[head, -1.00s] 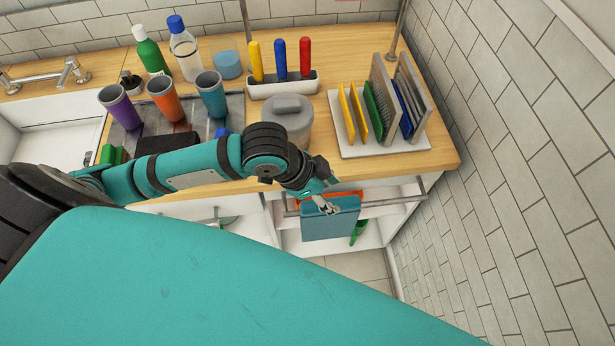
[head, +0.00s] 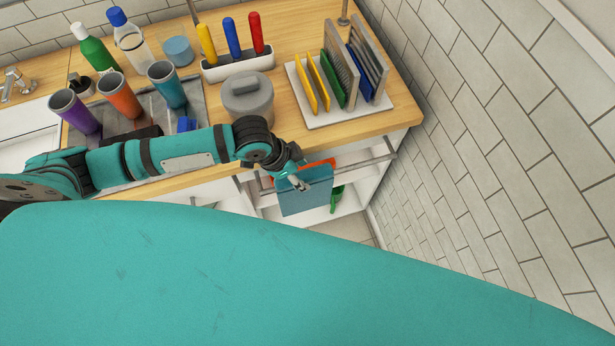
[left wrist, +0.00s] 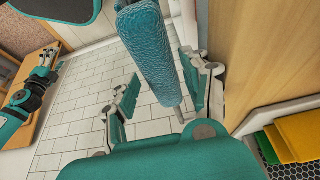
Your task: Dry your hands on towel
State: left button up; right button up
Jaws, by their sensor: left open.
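A blue-teal towel (head: 305,192) hangs from the rail at the counter's front in the head view. It also shows in the left wrist view (left wrist: 150,62), where its textured cloth hangs between the spread fingers. My left gripper (head: 298,182) is at the towel, in front of its upper part. In the left wrist view my left gripper (left wrist: 162,100) is open, one finger on each side of the towel. I cannot tell whether a finger touches it. My right arm shows at the left of that view, with its gripper (left wrist: 46,58) too small to read.
An orange cloth (head: 322,163) hangs behind the towel on the rail (head: 372,161). The wooden counter (head: 300,125) above carries a grey lidded pot (head: 248,98), a board rack (head: 350,110), cups and bottles. A tiled wall (head: 500,150) closes off the right side.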

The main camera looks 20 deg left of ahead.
pick_arm(q)
jog(key=x, duration=0.6)
jog(key=c, duration=0.9)
